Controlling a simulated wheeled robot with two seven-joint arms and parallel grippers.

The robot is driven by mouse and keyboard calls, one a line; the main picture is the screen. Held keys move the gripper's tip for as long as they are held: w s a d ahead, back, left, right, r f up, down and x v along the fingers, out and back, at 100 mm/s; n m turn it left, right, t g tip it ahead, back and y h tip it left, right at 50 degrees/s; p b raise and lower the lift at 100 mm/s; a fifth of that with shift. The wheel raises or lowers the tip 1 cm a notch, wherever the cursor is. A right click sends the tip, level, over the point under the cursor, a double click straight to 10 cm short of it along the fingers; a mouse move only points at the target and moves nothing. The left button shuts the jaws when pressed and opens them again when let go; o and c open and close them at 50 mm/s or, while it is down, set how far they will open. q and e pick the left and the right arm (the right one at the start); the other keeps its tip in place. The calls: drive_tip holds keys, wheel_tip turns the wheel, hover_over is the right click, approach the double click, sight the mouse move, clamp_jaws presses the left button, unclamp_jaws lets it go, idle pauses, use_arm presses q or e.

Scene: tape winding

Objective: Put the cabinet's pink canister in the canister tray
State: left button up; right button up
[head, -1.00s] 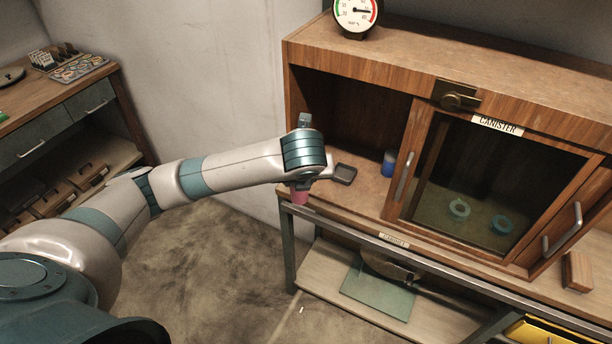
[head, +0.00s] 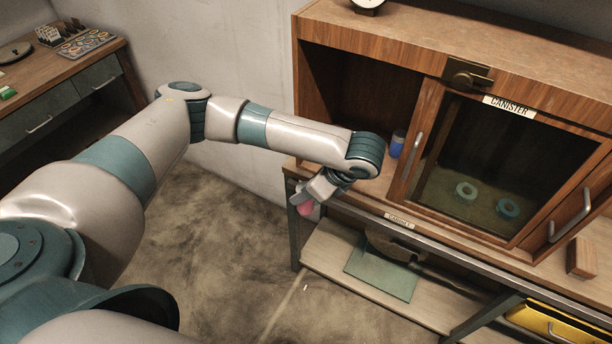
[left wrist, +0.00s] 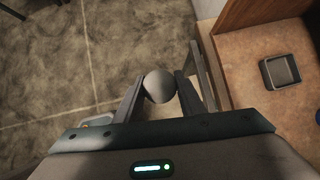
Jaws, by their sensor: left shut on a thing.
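The pink canister (head: 305,208) is in my left gripper (head: 308,197), held in the air just off the front left corner of the cabinet. In the left wrist view, my left gripper (left wrist: 160,84) is shut on the canister, whose round end looks grey (left wrist: 159,87). A small dark square tray (left wrist: 280,72) sits on the cabinet's wooden floor, to the right of the gripper; my arm hides it in the head view. I cannot tell whether this is the canister tray. My right gripper is not in view.
The wooden cabinet (head: 370,35) has an open left bay with a blue canister (head: 397,144) inside. Its glass door shows two rings behind it. A shelf (head: 330,250) below holds a green sheet (head: 385,275). A desk (head: 65,75) stands at far left, with open floor between.

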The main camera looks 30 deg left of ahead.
use_arm(q)
drive_tip(key=s+d+n+g+h, duration=0.2)
drive_tip(key=s+n, duration=0.3)
drive_tip(key=n, duration=0.4)
drive_tip(key=s+d+f+n+g+h, duration=0.1)
drive_tip(key=s+n+g+h, duration=0.3)
drive_tip(key=n, duration=0.6)
drive_tip(key=shift+s+d+f+n+g+h, duration=0.15)
drive_tip(key=shift+s+d+n+g+h, duration=0.15)
drive_tip(key=shift+s+d+g, duration=0.55)
drive_tip(key=shift+d, duration=0.1)
